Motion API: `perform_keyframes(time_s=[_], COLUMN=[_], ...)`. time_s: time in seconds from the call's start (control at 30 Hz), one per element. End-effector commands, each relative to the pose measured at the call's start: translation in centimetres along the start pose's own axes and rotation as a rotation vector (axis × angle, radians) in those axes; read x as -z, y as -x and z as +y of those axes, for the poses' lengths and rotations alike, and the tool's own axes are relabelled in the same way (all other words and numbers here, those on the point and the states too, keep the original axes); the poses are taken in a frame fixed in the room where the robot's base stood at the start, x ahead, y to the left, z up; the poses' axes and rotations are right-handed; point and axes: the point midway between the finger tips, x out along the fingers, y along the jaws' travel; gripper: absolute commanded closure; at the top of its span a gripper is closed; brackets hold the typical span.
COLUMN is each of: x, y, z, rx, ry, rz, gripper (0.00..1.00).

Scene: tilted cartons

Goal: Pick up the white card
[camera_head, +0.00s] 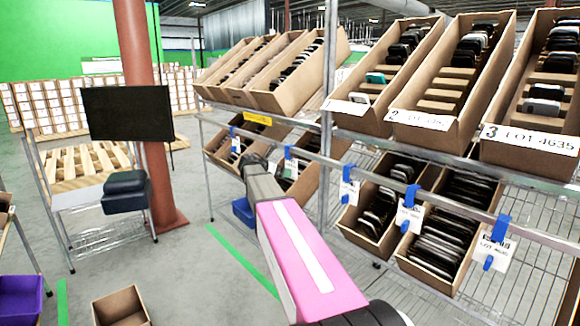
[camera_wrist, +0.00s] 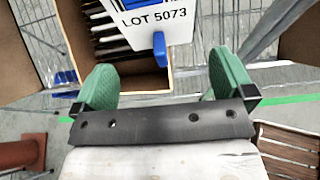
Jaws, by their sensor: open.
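A white card (camera_wrist: 150,22) printed "LOT 5073" hangs at the top of the wrist view, with a blue clip (camera_wrist: 159,50) at its lower edge; its upper part is cut off. My gripper (camera_wrist: 160,75) has its two green fingers wide apart and empty. The card shows ahead of the gap between them, with no visible contact. In the head view several white cards hang from blue clips on the rack rail, including cards (camera_head: 349,191), (camera_head: 408,216) and (camera_head: 493,249). My pink arm reaches toward the rack; its gripper is not clearly visible there.
Tilted cartons (camera_head: 440,125) of dark items fill the upper rack, with more cartons (camera_head: 370,235) below the metal rail (camera_head: 400,185). An orange post (camera_head: 145,90), a black panel (camera_head: 127,112) and a wooden-topped table stand left. The floor between is mostly open.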

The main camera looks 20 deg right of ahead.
Motion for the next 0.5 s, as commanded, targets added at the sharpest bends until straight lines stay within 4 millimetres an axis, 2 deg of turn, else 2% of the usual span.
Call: perform_keyframes(time_s=[0.03,0.27,0.5], x=[0.0,0.1,0.0], y=[-0.7,-2.2,-5.5], z=[0.1,0.1,0.2], rx=[0.001,0.000,0.001], ry=[0.000,-0.001,-0.002], rz=[0.001,0.001,0.001], gripper=[0.00,0.00,0.00])
